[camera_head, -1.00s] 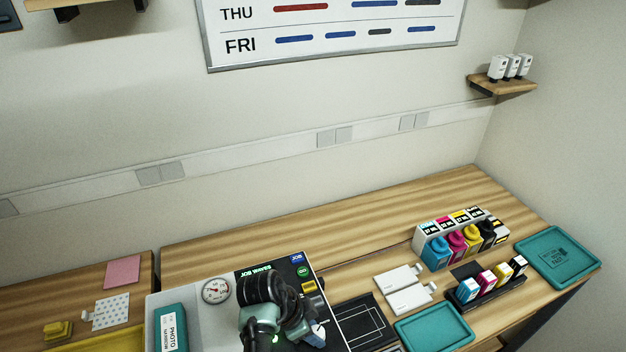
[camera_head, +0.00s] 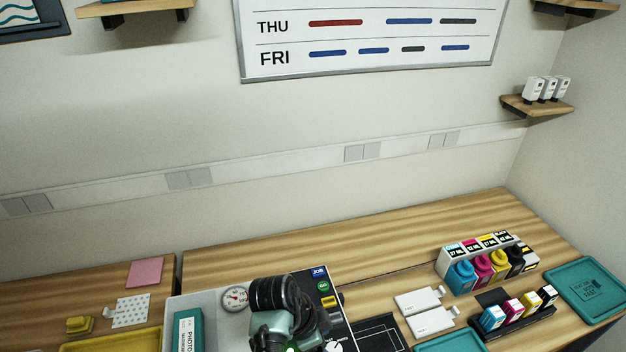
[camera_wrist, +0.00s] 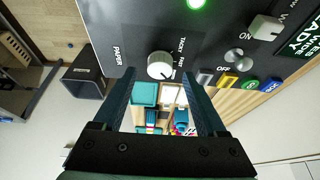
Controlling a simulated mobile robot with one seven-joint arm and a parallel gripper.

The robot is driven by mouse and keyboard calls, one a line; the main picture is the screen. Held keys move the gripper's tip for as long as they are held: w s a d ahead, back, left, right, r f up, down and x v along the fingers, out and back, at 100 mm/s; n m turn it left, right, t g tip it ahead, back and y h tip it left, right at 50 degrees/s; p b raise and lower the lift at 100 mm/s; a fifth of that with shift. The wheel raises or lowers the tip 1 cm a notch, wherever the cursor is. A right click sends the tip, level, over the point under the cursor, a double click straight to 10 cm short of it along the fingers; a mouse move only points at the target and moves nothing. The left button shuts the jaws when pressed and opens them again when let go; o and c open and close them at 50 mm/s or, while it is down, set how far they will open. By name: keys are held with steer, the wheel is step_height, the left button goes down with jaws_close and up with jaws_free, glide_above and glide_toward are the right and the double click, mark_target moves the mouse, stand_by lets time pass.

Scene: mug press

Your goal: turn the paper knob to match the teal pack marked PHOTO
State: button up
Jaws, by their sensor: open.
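The paper knob (camera_wrist: 160,65) is a round white dial beside the word PAPER on the dark panel in the wrist view. A small dark mark shows near its lower edge, but I cannot tell its exact setting. My gripper (camera_wrist: 158,76) is open, with one dark finger on each side of the knob in the picture; I cannot tell whether they touch it. The teal pack (camera_head: 188,332) with a white label reading PHOTO lies at the left of the machine in the head view, cut off by the lower edge. My wrist hides part of the panel there.
The panel (camera_wrist: 226,55) also holds a white switch knob (camera_wrist: 264,27) marked ON and OFF and a row of coloured buttons (camera_wrist: 250,84). A gauge (camera_head: 235,298) is left of my wrist. Ink bottles (camera_head: 487,267) and teal trays (camera_head: 588,290) stand right.

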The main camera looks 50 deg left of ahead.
steer(key=b+v, duration=0.1)
steer(key=v, duration=0.9)
steer(key=shift+r, duration=0.15)
